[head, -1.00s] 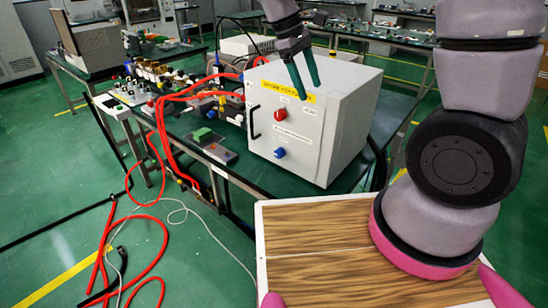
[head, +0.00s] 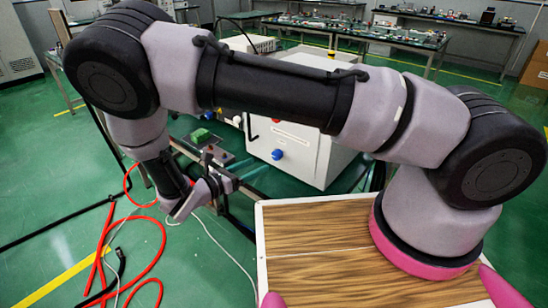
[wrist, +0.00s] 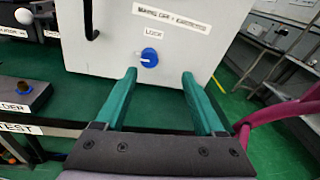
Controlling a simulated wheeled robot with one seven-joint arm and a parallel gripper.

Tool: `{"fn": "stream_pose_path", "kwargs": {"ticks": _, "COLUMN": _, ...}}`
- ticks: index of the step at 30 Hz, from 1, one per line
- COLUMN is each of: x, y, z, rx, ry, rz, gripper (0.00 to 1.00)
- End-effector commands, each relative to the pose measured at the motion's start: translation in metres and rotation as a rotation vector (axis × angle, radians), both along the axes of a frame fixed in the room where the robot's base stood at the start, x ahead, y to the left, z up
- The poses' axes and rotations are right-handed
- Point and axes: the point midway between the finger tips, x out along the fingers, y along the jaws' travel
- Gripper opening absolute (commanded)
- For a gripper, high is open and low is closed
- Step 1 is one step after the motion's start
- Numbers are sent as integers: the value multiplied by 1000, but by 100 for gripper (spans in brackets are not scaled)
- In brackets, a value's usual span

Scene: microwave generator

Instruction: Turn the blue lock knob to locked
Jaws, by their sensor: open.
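The blue lock knob (head: 277,154) is low on the front of the white box (head: 300,165) in the head view. In the wrist view the blue knob (wrist: 149,57) sits under a LOCK label, with a pale mark on its face. My gripper (wrist: 159,75) is open and empty. Its two green fingers point at the box front, with the knob ahead, between the fingertip lines and nearer the left finger. The fingers look apart from the knob.
A black handle (wrist: 90,20) stands out from the box left of the knob. Red cables (head: 140,245) lie on the floor. A pink bar is at the right in the wrist view.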

Motion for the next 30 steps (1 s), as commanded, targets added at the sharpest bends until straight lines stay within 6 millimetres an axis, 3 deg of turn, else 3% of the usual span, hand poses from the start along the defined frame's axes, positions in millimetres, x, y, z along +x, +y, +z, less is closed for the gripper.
{"fn": "stream_pose_path", "kwargs": {"ticks": 3, "x": -5, "y": 9, "z": -17, "rx": -89, "ry": -1, "rz": 88, "gripper": 71}}
{"fn": "stream_pose_path", "kwargs": {"ticks": 9, "x": -3, "y": 9, "z": -24, "rx": -132, "ry": -2, "rz": 129, "gripper": 71}}
{"fn": "stream_pose_path", "kwargs": {"ticks": 24, "x": 57, "y": -51, "z": -23, "rx": -127, "ry": -2, "rz": 124, "gripper": 71}}
{"fn": "stream_pose_path", "kwargs": {"ticks": 30, "x": 68, "y": -62, "z": -24, "rx": -127, "ry": -2, "rz": 126, "gripper": 71}}
